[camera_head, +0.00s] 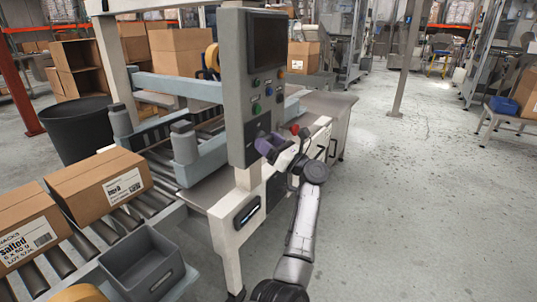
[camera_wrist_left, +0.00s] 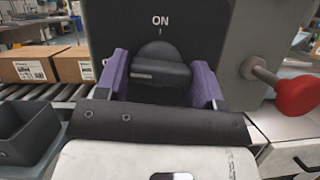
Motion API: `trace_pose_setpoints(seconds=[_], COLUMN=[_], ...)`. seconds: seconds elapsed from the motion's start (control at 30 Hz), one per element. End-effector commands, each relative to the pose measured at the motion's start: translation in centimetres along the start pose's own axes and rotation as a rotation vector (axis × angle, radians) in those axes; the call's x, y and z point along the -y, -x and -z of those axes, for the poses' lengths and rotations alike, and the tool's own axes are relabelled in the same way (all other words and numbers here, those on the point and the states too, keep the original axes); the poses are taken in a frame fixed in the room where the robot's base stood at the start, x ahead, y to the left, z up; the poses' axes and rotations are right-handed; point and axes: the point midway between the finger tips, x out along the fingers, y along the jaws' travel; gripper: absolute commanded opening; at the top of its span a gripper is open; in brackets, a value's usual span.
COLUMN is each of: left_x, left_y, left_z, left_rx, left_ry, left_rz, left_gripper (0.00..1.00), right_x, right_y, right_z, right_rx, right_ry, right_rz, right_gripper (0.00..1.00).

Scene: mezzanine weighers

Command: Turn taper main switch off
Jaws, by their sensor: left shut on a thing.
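The taper's main switch is a dark rotary knob (camera_wrist_left: 160,70) on the front of the grey control panel (camera_head: 236,100). In the left wrist view, the word ON and a short tick stand above it. The knob's grip bar lies about level, with a pale mark toward its left end, not under the ON tick. My left gripper (camera_head: 271,146) has purple fingers, one on each side of the bar, and is shut on the knob. In the head view the gripper hides the knob. My right gripper is in neither view.
A red-ended handle (camera_wrist_left: 297,96) sticks out right of the knob, close to my left gripper. Cartons (camera_head: 103,185) stand on the roller conveyor at left, near a grey bin (camera_head: 150,268). The floor (camera_head: 410,200) at right is clear.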

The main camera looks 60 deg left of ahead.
Motion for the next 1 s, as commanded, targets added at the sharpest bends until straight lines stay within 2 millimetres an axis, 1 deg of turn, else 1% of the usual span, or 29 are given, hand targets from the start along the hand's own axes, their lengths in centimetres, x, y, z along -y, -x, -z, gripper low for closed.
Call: trace_pose_setpoints(seconds=[0.03,0.3,0.87,0.9,1.0], left_x=[0.1,0.1,0.0,0.0,0.0], left_y=[0.1,0.0,-0.1,-0.1,-0.1], left_z=[0.4,0.2,0.0,0.0,0.0], left_rx=[0.000,-0.002,-0.002,-0.002,-0.002], left_ry=[0.022,0.102,0.127,0.127,0.126], left_rz=[-0.009,-0.042,-0.052,-0.052,-0.052], left_gripper=[0.38,0.38,0.38,0.64,0.73], right_x=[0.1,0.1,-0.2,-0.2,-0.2], right_y=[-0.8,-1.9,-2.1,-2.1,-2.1], right_z=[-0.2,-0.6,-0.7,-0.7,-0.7], right_rx=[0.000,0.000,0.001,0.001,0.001], right_ry=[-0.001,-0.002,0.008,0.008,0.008], right_rz=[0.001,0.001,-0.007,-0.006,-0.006], right_gripper=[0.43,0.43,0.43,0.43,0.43])
